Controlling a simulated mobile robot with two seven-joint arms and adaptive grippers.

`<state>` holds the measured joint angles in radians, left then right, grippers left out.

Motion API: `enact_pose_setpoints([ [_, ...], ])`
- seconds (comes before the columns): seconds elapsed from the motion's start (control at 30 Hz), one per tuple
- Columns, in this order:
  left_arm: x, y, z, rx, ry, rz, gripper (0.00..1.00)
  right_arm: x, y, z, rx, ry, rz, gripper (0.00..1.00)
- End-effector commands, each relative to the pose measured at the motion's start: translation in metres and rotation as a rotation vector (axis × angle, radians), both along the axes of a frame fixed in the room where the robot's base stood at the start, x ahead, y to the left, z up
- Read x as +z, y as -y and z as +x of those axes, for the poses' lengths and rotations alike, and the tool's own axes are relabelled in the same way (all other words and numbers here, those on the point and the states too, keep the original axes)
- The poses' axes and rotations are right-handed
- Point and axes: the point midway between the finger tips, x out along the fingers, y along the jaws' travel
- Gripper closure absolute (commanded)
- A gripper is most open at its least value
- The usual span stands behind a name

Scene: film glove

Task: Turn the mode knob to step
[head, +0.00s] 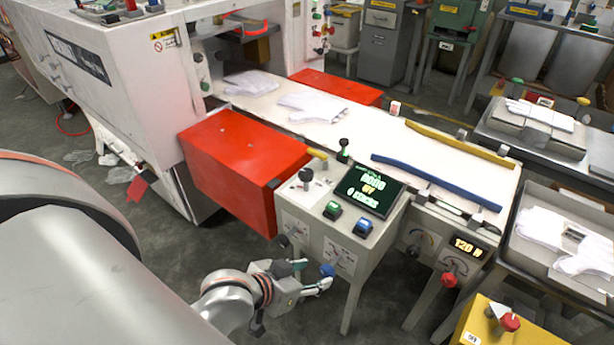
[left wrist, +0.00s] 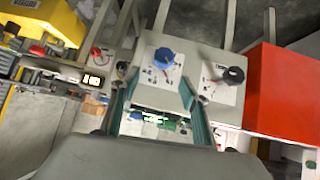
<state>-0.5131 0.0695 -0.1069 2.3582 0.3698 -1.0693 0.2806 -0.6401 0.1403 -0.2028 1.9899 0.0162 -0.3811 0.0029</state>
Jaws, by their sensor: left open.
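A blue knob (head: 327,269) and a black knob (head: 284,240) sit on the front face of the control console (head: 372,262). Both also show in the left wrist view, the blue knob (left wrist: 163,58) on a white dial plate and the black knob (left wrist: 233,75) on another. The plate labels are too small to read, so I cannot tell which is the mode knob. My left gripper (head: 312,275) is open and empty, just in front of the blue knob. In the left wrist view its fingers (left wrist: 157,88) point toward the blue knob, apart from it. My right gripper is out of view.
The console's sloped top carries a lit screen (head: 370,191), a green button (head: 332,209) and a blue button (head: 363,227). A red box (head: 230,165) adjoins its left side. A red knob (head: 449,280) sits right, and a yellow box (head: 485,325) stands at lower right.

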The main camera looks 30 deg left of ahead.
Motion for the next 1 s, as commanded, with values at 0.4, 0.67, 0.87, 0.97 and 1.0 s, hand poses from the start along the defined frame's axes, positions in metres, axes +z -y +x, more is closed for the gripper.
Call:
enact_pose_setpoints([
  [0.4, 0.098, 0.052, 0.077, 0.334, 0.176, -1.136, 0.55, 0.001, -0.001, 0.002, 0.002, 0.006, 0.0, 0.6],
  [0.67, 0.145, -0.031, 0.121, 0.736, 0.25, -2.241, 0.55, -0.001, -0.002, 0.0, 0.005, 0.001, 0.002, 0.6],
  [0.87, 0.115, -0.093, 0.128, 0.989, 0.298, -2.823, 0.55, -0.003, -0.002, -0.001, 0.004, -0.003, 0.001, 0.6],
  [0.97, 0.1, -0.107, 0.127, -1.043, -0.312, 2.914, 0.55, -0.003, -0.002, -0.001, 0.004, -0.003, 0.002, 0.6],
  [1.0, 0.097, -0.111, 0.127, -1.034, -0.309, 2.875, 0.55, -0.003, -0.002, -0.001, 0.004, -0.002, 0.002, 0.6],
])
